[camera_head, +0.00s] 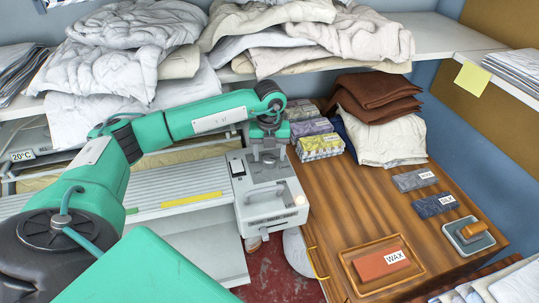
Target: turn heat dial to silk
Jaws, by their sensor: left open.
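The ironer's pale control box (270,208) stands at the right end of the machine, at the picture's centre. My left arm reaches over from the left, and my left gripper (268,158) points down at the far part of the box's top. Its jaws are open. The heat dial cannot be made out; the gripper and wrist cover that part of the box. Whether the fingers touch anything there is unclear. A small pale knob (301,199) shows at the box's front right corner. My right gripper is not in view.
A wooden table (375,215) right of the box holds folded cloths (320,146), labelled fabric swatches (435,204), a wax tray (382,268) and a small grey tray (468,237). A shelf with piled linen (300,40) runs behind the arm. A yellow strip (191,199) lies on the ironer.

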